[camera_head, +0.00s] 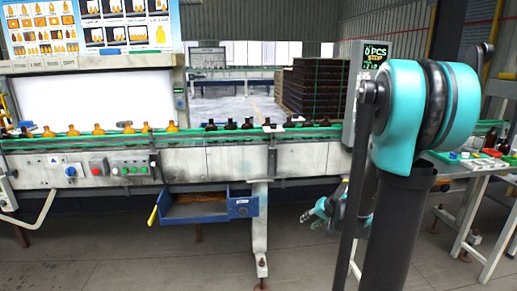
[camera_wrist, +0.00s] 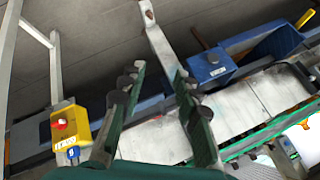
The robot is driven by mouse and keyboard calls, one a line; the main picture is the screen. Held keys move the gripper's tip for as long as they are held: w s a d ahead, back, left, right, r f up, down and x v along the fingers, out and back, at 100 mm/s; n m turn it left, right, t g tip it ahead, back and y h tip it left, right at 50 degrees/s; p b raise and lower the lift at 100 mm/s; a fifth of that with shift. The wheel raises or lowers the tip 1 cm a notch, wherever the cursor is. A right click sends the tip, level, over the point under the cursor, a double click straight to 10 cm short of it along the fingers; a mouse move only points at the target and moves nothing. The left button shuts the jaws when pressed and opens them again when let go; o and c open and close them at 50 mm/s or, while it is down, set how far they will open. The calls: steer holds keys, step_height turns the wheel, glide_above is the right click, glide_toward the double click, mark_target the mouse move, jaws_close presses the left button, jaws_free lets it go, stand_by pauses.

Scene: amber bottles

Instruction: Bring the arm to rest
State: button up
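My gripper (camera_wrist: 159,80) shows in the wrist view with its two fingers apart and nothing between them. In the head view my gripper (camera_head: 318,212) hangs low, in front of and below the conveyor, partly hidden behind my own column and arm. Amber bottles (camera_head: 145,128) stand in a row on the conveyor (camera_head: 215,140) at the left, against a bright white panel. Several darker bottles (camera_head: 230,124) stand farther right on the belt. My gripper is well apart from all of them.
A blue bin (camera_head: 207,207) hangs under the conveyor and also shows in the wrist view (camera_wrist: 212,66). A yellow box with a red button (camera_wrist: 62,124) is at the wrist view's left. A table (camera_head: 455,170) with small items stands right. The floor in front is clear.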

steer(key=s+f+n+g+h, duration=0.2)
steer(key=s+f+n+h, duration=0.1)
steer(key=s, duration=1.8)
steer(key=shift+s+a+f+n+g+h, duration=0.2)
steer(key=shift+a+n+g+h, duration=0.1)
steer(key=shift+n+h, duration=0.15)
